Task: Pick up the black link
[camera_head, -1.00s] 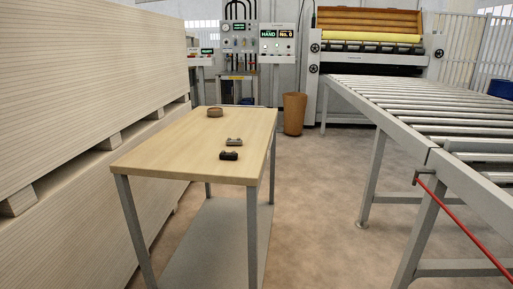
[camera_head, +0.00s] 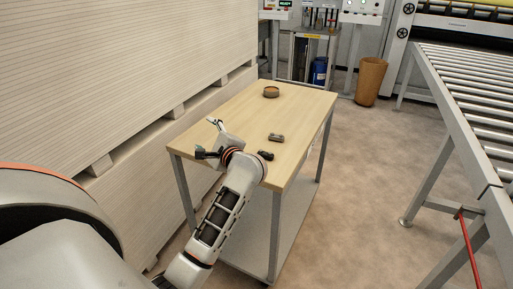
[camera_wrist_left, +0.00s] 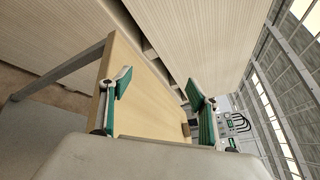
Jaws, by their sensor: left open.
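The black link (camera_head: 266,155) lies on the wooden table top (camera_head: 228,112) near its front right edge, just right of my left wrist in the head view. My left gripper (camera_head: 207,138) is open and empty above the front left part of the table, with its fingers pointing left, away from the link. In the left wrist view the open gripper (camera_wrist_left: 160,84) has its green-padded fingers spread, with table and board stack beyond. I cannot make out the black link there. My right gripper is not in view.
A grey link (camera_head: 276,137) lies just behind the black one. A round brown dish (camera_head: 271,91) stands at the table's back. A tall board stack (camera_head: 110,75) borders the table's left side. A roller conveyor (camera_head: 480,100) and a brown bin (camera_head: 370,80) stand right.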

